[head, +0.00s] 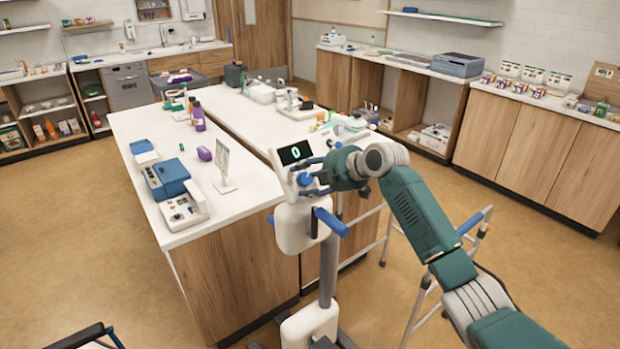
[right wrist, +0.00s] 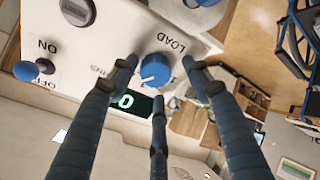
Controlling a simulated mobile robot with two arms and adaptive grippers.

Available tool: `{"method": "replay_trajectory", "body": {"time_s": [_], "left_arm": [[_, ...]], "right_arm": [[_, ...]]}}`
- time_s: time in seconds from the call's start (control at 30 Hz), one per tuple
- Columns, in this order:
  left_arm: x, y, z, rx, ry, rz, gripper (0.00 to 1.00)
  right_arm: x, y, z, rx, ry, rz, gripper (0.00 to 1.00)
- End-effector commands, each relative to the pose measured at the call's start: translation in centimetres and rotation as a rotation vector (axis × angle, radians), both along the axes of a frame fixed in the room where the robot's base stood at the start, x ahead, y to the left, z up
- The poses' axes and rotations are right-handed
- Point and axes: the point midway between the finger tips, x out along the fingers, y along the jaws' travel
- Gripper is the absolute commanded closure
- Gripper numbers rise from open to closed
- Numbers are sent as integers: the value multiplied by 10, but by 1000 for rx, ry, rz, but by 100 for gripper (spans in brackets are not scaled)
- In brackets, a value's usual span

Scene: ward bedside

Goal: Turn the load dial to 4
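The load dial (right wrist: 155,68) is a blue round knob with a white pointer mark, on a white panel beside the printed word LOAD. In the head view the dial (head: 304,179) sits on the front of a white console below its display (head: 295,153), which reads 0. The display also shows in the right wrist view (right wrist: 130,102), partly behind the fingers. My right gripper (right wrist: 159,70) is at the dial, its dark fingers spread around it. Small gaps seem to show between fingertips and knob. My left gripper is not in view.
The panel also carries a blue-tipped ON/OFF toggle (right wrist: 27,70) and a grey knob (right wrist: 77,11). The console stands on a post with blue handles (head: 331,221). A white-topped counter (head: 215,205) is behind it at the left. A walking frame (head: 425,290) stands near my right arm.

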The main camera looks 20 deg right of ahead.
Motion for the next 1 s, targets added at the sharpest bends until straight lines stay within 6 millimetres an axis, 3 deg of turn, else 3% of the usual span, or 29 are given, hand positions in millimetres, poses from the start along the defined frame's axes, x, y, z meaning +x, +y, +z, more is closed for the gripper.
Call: {"method": "replay_trajectory", "body": {"time_s": [0.37,0.73,1.0], "left_arm": [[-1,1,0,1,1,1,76],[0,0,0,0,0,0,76],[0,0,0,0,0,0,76]], "right_arm": [[-9,-9,8,-5,-3,-5,51],[-66,-35,50,-8,-3,-2,51],[-87,-44,66,-4,-1,-1,51]]}}
